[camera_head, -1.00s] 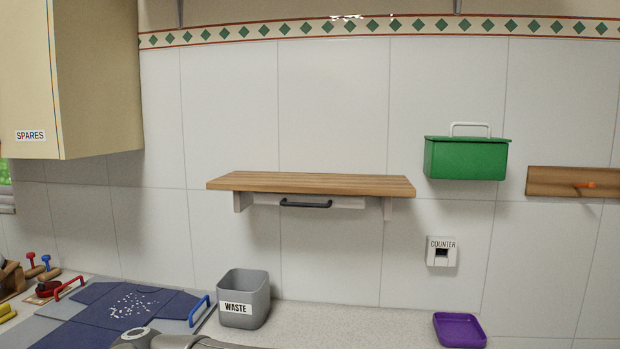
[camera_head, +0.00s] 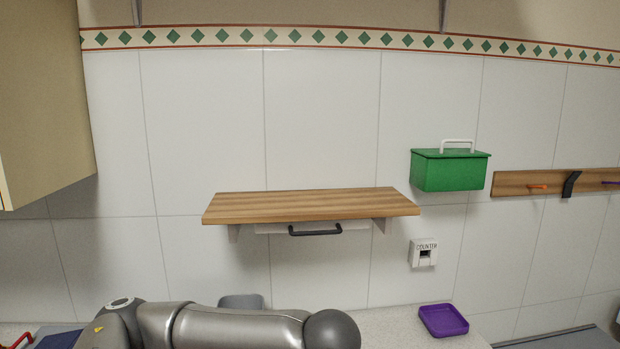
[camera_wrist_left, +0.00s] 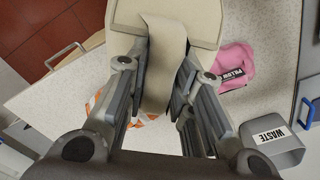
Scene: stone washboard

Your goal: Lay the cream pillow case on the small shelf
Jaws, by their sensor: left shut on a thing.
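The cream pillow case (camera_wrist_left: 160,65) is between the fingers of my left gripper (camera_wrist_left: 163,100) in the left wrist view. A strip of it hangs down between the fingers, and a wider cream part spreads at the top of that view. The small shelf (camera_head: 310,205), a wooden board on white brackets, is on the tiled wall in the head view, and its top is bare. My left arm crosses the bottom of the head view, below the shelf; its gripper does not show there. My right gripper is in neither view.
A dark handle (camera_head: 315,230) sits under the shelf's front. A green box (camera_head: 450,170) and a hook rail (camera_head: 530,183) are to the right. A purple tray (camera_head: 443,320) lies on the counter. The waste bin (camera_wrist_left: 270,140) and a pink cloth (camera_wrist_left: 236,63) show in the left wrist view.

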